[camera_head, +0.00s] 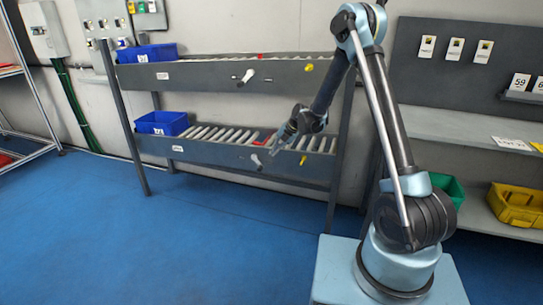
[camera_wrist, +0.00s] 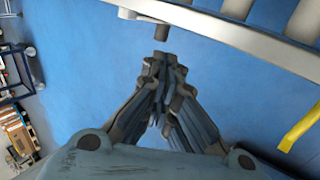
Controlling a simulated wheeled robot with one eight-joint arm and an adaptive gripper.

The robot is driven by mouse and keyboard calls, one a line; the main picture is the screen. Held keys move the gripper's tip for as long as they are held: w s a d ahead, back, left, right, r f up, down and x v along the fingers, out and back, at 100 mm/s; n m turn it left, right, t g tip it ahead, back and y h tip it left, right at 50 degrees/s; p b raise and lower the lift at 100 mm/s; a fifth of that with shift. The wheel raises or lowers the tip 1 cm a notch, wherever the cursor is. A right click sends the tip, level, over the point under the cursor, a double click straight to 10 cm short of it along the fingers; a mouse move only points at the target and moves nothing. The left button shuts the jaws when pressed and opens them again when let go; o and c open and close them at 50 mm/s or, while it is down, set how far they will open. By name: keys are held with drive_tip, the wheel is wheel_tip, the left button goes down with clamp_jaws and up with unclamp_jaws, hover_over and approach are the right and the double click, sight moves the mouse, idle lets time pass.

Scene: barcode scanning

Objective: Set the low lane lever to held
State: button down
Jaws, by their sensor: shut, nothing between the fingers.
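The flow rack has two roller lanes, and the low lane (camera_head: 230,154) is the lower one. Its white lever (camera_head: 256,161) sits on the lane's front rail, just left of my gripper (camera_head: 273,149) in the head view. In the wrist view, a grey cylindrical end, probably of this lever (camera_wrist: 161,34), shows beyond my fingertips. My gripper (camera_wrist: 162,62) is shut and empty, with a small gap to that end. I cannot tell the lever's set position.
The upper lane (camera_head: 205,75) has a similar white lever (camera_head: 245,77). Blue bins (camera_head: 163,122) sit at the lanes' left ends. A yellow part (camera_wrist: 300,128) projects at the right in the wrist view. Green (camera_head: 447,188) and yellow (camera_head: 513,205) bins stand right. Blue floor in front is clear.

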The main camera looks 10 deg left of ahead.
sight(260, 169)
drive_tip(key=x, duration=1.2)
drive_tip(key=shift+f, duration=0.1)
drive_tip(key=shift+a, duration=0.15)
